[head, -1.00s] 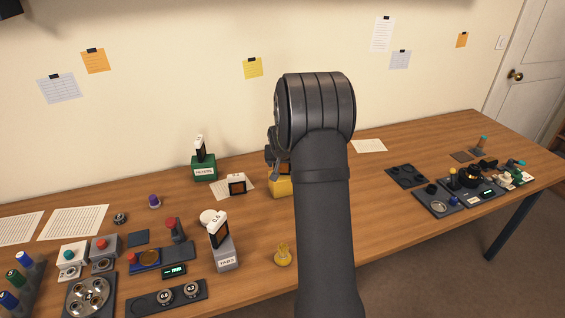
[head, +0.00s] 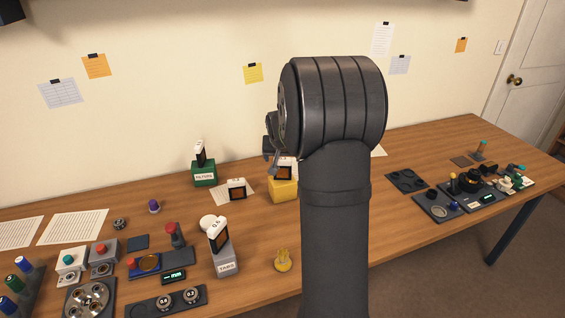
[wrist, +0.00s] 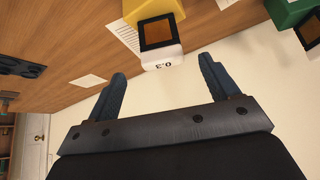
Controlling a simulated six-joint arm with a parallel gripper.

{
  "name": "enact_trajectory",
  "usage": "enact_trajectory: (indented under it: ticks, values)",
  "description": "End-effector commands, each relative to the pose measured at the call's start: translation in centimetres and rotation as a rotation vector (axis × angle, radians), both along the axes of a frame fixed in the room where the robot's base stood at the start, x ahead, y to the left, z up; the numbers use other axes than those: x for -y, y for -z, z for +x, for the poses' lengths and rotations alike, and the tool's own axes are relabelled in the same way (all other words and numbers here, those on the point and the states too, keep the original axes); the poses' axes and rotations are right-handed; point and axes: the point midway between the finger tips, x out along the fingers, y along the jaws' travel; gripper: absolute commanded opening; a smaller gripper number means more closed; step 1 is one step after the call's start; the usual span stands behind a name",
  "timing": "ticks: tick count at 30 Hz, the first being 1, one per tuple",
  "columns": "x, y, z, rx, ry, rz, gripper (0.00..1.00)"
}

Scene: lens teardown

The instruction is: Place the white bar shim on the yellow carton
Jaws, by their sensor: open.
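The white bar shim (head: 285,168), with a white top bar marked 0.3 and a dark body with an orange-brown square, stands upright on the yellow carton (head: 284,190). The wrist view shows both upside down: the shim (wrist: 160,42) and the carton (wrist: 150,9). My gripper (wrist: 163,85) is open and empty, its two dark fingers apart from the shim. In the head view my gripper (head: 270,160) is mostly hidden by my arm, just behind and above the shim.
A similar shim (head: 237,188) lies on paper left of the carton. A green box (head: 204,174) and a grey TABS holder (head: 226,260) each bear another. A yellow pronged piece (head: 283,261) stands in front. Dark trays and parts occupy the right side.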

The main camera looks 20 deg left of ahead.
Motion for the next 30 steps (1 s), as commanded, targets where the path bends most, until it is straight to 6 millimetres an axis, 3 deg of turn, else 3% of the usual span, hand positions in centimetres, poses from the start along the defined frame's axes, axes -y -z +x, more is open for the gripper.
enact_trajectory:
  ticks: [6, 19, 25, 30]
  values:
    - [0.5, -1.9, -1.1, 0.0, 0.0, 0.0, 0.8]
    - [0.6, -2.1, -1.3, 0.0, 0.0, 0.0, 0.8]
    - [0.3, -1.1, -0.6, -0.002, 0.0, -0.001, 0.8]
    - [-0.3, 1.2, 0.6, -0.003, 0.0, -0.001, 0.8]
